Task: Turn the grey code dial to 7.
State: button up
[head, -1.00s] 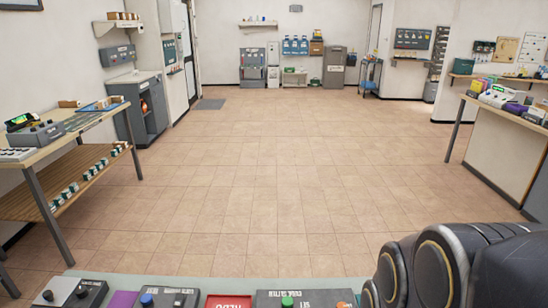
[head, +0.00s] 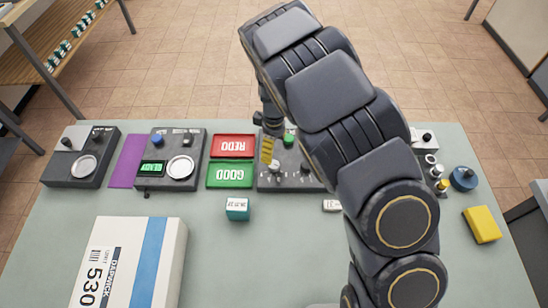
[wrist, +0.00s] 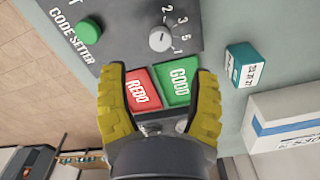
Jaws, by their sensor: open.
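The grey code dial (wrist: 160,39) shows in the wrist view on the dark grey code setter panel (wrist: 125,22). Printed figures such as 2, 3, 5 and 1 lie around it; its exact setting is too small to read. A green button (wrist: 90,28) sits on the same panel. In the head view the code setter (head: 265,182) is partly hidden by my arm. My gripper (wrist: 161,75) is open and empty, its yellow fingers apart. In the head view my gripper (head: 267,150) hangs over the left part of the code setter, apart from the dial in the wrist view.
Red REDO (head: 233,146) and green GOOD (head: 230,175) pads lie left of the code setter. A teal cube (head: 238,208) and a white parcel (head: 120,265) stand nearer. Other grey devices (head: 170,160) line the left. A yellow block (head: 482,225) lies right. The front middle is clear.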

aim_at(274, 164)
notch_tip(274, 164, down, 8)
jog(key=shift+r, duration=0.1)
dwell(0.4)
jog(key=shift+c, duration=0.4)
grip_shut()
